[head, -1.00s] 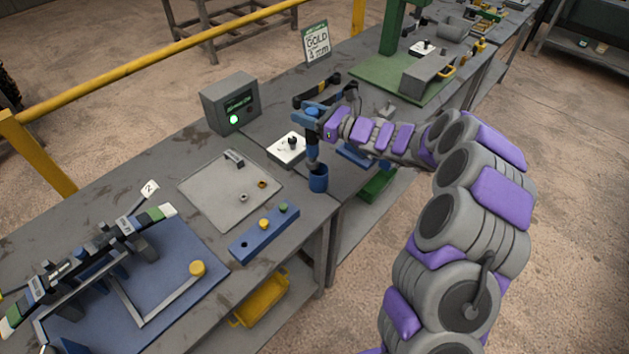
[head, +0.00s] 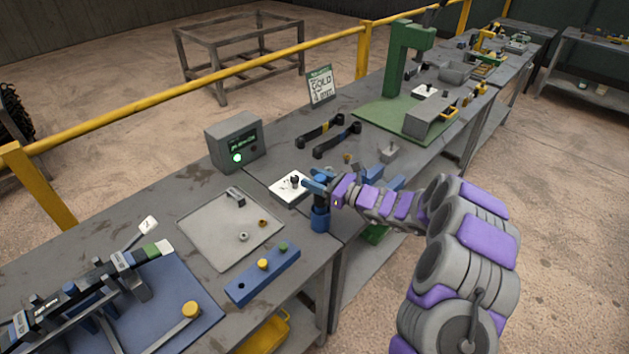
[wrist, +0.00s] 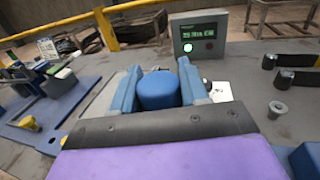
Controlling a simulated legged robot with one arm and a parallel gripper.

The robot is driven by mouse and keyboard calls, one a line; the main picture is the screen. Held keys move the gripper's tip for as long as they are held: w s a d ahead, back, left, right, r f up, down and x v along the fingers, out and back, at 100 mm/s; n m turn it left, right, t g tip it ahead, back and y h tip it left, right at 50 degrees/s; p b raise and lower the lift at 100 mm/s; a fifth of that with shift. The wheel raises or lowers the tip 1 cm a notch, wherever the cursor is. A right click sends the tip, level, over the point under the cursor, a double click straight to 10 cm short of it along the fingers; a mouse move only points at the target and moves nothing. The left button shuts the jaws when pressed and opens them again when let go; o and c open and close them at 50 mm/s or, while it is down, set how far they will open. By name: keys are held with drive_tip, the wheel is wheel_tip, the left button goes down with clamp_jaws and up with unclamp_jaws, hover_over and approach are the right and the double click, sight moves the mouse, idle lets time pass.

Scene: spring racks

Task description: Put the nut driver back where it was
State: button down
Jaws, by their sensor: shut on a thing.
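The nut driver shows as a blue round handle (wrist: 158,90) between my two blue fingers in the wrist view. My gripper (head: 318,184) is shut on it and holds it upright. In the head view a short dark part of the nut driver (head: 320,194) shows below my fingers. It stands over the blue cup-shaped holder (head: 320,221) at the bench's front edge, and its lower end appears to be inside the cup. The tip is hidden. My gripper also shows in the wrist view (wrist: 160,76), with a finger on each side of the handle.
A white switch plate (head: 288,188) lies left of my gripper. A grey tray (head: 215,235) and a blue block with buttons (head: 262,274) are nearer. A grey box with a green light (head: 232,140) and two black-handled tools (head: 338,140) stand farther back.

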drive_tip(key=c, duration=0.7)
unclamp_jaws()
drive_tip(key=shift+d+r, duration=0.1)
drive_tip(key=shift+d, duration=0.4)
drive_tip(key=shift+o, duration=0.6)
drive_tip(key=shift+a, duration=0.6)
drive_tip(key=p+v, duration=0.2)
drive_tip(key=v, duration=1)
drive_tip(key=shift+d, duration=0.2)
drive_tip(key=s+a+r+n+g+h, duration=0.1)
drive_tip(key=s+a+r+n+g, duration=0.3)
drive_tip(key=s, duration=0.4)
drive_tip(key=s+a+r+n+g+h, duration=0.2)
drive_tip(key=s+a+r+n+g, duration=0.1)
drive_tip(key=s+n, duration=0.4)
drive_tip(key=s+a+r+n+g+h, duration=0.1)
drive_tip(key=s+a+r+n+g, duration=0.25)
drive_tip(key=s, duration=0.55)
drive_tip(key=s+d+f+n+t+h, duration=0.1)
drive_tip(key=s+d+n+h, duration=0.7)
drive_tip(key=s+d, duration=1.2)
drive_tip(key=s+h, duration=0.1)
drive_tip(key=h, duration=0.3)
drive_tip(key=shift+s, duration=0.2)
